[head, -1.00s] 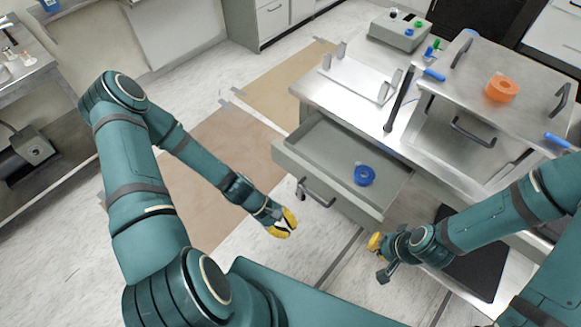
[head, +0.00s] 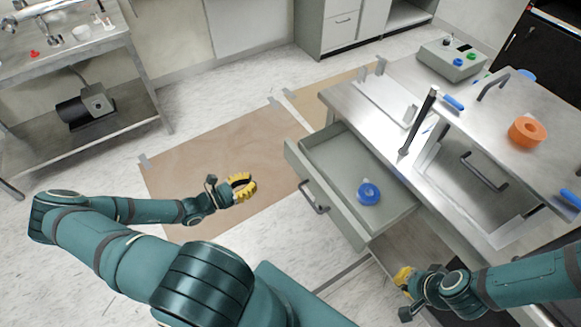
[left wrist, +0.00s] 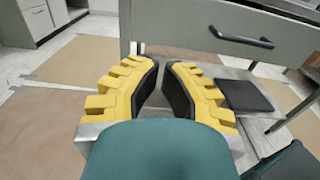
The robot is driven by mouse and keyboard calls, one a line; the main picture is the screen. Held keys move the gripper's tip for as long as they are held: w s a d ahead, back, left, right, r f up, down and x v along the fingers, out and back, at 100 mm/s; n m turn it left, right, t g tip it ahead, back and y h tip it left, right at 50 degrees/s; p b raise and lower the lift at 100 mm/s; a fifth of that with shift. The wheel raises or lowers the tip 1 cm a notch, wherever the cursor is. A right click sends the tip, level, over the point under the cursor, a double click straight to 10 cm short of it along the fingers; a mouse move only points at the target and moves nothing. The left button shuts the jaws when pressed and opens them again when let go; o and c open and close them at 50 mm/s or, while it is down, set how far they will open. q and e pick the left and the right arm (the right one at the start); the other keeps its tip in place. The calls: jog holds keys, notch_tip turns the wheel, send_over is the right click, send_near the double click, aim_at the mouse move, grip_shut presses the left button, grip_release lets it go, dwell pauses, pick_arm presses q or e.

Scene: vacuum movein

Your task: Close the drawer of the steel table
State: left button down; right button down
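The steel table (head: 375,118) stands at the right in the head view. Its grey drawer (head: 330,160) is pulled out, with a blue ring-shaped roll (head: 368,193) inside. The drawer's dark bar handle (head: 314,196) is on its front face; the handle also shows in the left wrist view (left wrist: 240,38). My left gripper (head: 243,187) is in front of the drawer, left of the handle and apart from it. Its yellow fingers (left wrist: 162,68) are partly open with nothing between them. My right gripper (head: 402,278) is near the drawer's right side; its finger gap is unclear.
A steel bench (head: 75,45) stands at the far left. Brown floor sheets (head: 225,165) cover the open floor before the drawer.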

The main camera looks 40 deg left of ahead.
aim_at(292, 161)
pick_arm(q)
jog(key=b+x, duration=0.1)
jog(key=x, duration=1.2)
jog(key=shift+w, duration=0.4)
pick_arm(e)
jog(key=shift+s+a+f, duration=0.1)
jog(key=shift+s+f, duration=0.15)
jog(key=shift+f, duration=0.35)
